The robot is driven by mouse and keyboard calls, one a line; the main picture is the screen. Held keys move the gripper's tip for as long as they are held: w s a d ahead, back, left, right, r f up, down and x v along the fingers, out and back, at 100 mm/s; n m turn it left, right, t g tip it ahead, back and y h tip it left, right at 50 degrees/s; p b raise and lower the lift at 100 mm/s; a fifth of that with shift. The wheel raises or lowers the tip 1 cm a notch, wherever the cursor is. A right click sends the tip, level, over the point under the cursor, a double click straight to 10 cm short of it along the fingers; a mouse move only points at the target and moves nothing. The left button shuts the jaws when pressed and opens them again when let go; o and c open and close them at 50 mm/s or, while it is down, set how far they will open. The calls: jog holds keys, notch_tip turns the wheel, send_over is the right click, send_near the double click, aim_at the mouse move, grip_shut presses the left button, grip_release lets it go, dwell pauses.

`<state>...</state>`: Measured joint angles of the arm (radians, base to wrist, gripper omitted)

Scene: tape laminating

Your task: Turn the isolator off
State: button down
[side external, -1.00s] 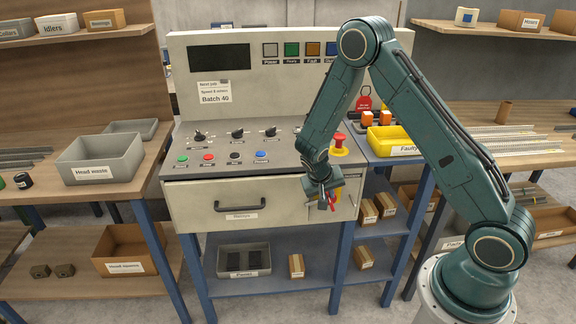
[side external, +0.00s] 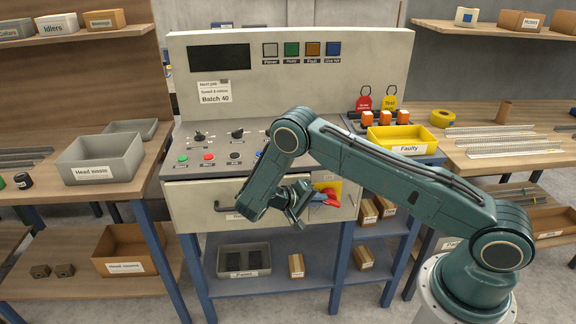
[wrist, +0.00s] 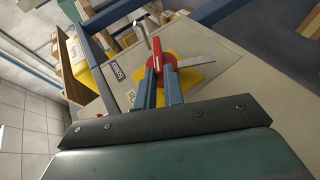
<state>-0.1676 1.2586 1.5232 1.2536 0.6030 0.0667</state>
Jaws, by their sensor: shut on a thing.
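The isolator is a red rotary handle (side external: 326,199) on a yellow plate (side external: 333,187), on the right of the console's front face. In the wrist view the red handle (wrist: 159,60) stands out between my two blue finger bars, with the yellow plate (wrist: 196,73) behind it. My gripper (side external: 312,199) comes in from the left side of the handle and is shut on it. In the wrist view my gripper (wrist: 160,76) covers part of the handle, so its exact pointing angle is hard to read.
A drawer with a dark handle (side external: 228,208) lies left of the isolator. Padlocks (side external: 368,118) and red and yellow tags (side external: 390,101) stand on the side shelf above a yellow Faulty bin (side external: 403,140). A grey Head waste bin (side external: 100,160) is at left.

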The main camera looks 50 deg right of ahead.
jog(key=shift+f+g+h, duration=0.3)
jog(key=shift+h, duration=0.1)
dwell(0.3)
